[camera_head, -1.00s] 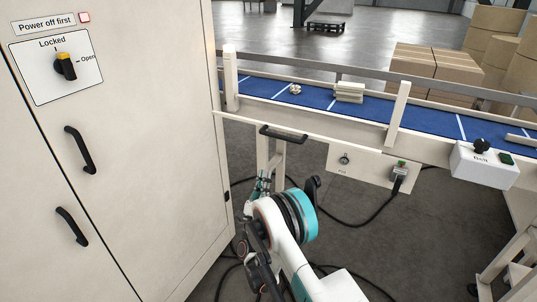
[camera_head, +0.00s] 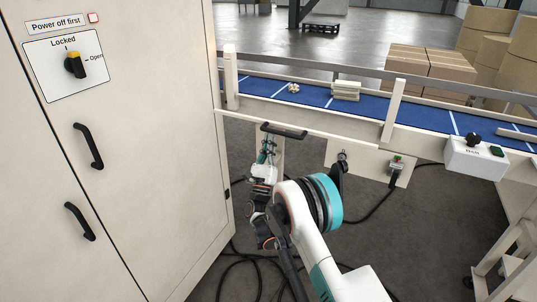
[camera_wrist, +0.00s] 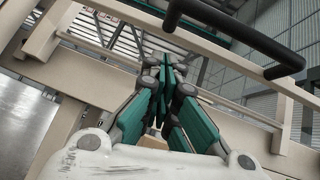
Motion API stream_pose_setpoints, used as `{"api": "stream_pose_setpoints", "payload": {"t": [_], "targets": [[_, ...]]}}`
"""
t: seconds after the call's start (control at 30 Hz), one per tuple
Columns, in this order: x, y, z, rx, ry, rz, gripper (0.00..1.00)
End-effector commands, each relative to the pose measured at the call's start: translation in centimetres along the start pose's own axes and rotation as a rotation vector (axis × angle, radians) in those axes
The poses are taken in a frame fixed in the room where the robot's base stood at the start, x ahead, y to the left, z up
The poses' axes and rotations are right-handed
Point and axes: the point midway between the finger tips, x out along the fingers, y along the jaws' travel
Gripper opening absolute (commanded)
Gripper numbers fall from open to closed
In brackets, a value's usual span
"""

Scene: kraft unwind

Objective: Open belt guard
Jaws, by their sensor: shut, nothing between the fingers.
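The conveyor (camera_head: 312,135) runs across the middle of the head view, with a pale side rail and a blue belt. A black bar handle (camera_head: 284,131) is mounted on its near side, at the left; I take it to be the guard's handle. It also shows large at the upper right of the wrist view (camera_wrist: 240,42). My gripper (camera_head: 268,143) is just below the handle, pointing up. In the wrist view its teal fingers (camera_wrist: 167,68) are together and empty, left of and apart from the handle.
A tall cabinet (camera_head: 150,190) with a rotary switch (camera_head: 75,65) at "Locked" stands close on the left. A panel with a plug (camera_head: 396,163) and a control box (camera_head: 475,155) are on the conveyor's right. Black cables lie on the floor. Cartons (camera_head: 430,70) stand behind.

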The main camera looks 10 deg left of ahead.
Motion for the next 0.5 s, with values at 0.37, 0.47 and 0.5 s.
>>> {"api": "stream_pose_setpoints", "payload": {"t": [0.37, 0.47, 0.5], "targets": [[1.6, -0.3, 1.3, 0.005, -0.001, 0.004, 0.00], [1.6, -0.3, 1.3, 0.004, -0.001, 0.004, 0.00], [1.6, -0.3, 1.3, 0.004, -0.001, 0.003, 0.00]]}}
